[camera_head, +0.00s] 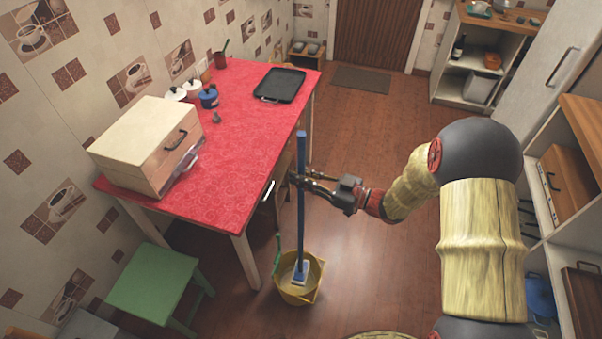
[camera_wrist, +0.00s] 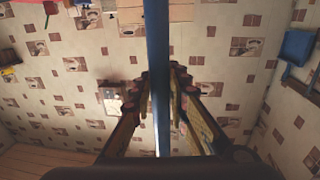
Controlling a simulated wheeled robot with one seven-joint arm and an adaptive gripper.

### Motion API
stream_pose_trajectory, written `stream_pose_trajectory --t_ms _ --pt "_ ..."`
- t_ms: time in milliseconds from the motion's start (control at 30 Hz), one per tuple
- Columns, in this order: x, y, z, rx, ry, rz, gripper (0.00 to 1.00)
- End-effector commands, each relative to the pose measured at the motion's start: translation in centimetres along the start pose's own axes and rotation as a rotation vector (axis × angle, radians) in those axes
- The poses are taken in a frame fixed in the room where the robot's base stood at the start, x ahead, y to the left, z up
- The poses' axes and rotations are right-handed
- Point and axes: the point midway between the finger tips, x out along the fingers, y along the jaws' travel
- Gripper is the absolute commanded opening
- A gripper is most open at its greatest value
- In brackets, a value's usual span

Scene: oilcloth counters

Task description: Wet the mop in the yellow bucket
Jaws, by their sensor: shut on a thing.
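A mop with a long blue handle (camera_head: 301,205) stands nearly upright, and its pale head (camera_head: 300,272) is inside the yellow bucket (camera_head: 313,297) on the floor. Any water in the bucket cannot be made out. My gripper (camera_head: 300,178) is shut on the upper part of the mop handle, well above the bucket, reaching in from the right. In the wrist view the blue handle (camera_wrist: 157,60) runs up the middle between my two fingers. A green object (camera_head: 278,252) stands at the bucket's left edge.
A table with a red oilcloth (camera_head: 240,130) is just left of the mop; it bears a wooden bread box (camera_head: 140,150) and a black tray (camera_head: 280,84). A green stool (camera_head: 152,284) stands left of the bucket. Open shelves line the right.

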Motion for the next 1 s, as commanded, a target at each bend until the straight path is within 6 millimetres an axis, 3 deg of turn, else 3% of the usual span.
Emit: stream_pose_trajectory --t_ms 1000 --pt "0.0 0.1 10.8 -0.001 0.001 0.000 0.00"
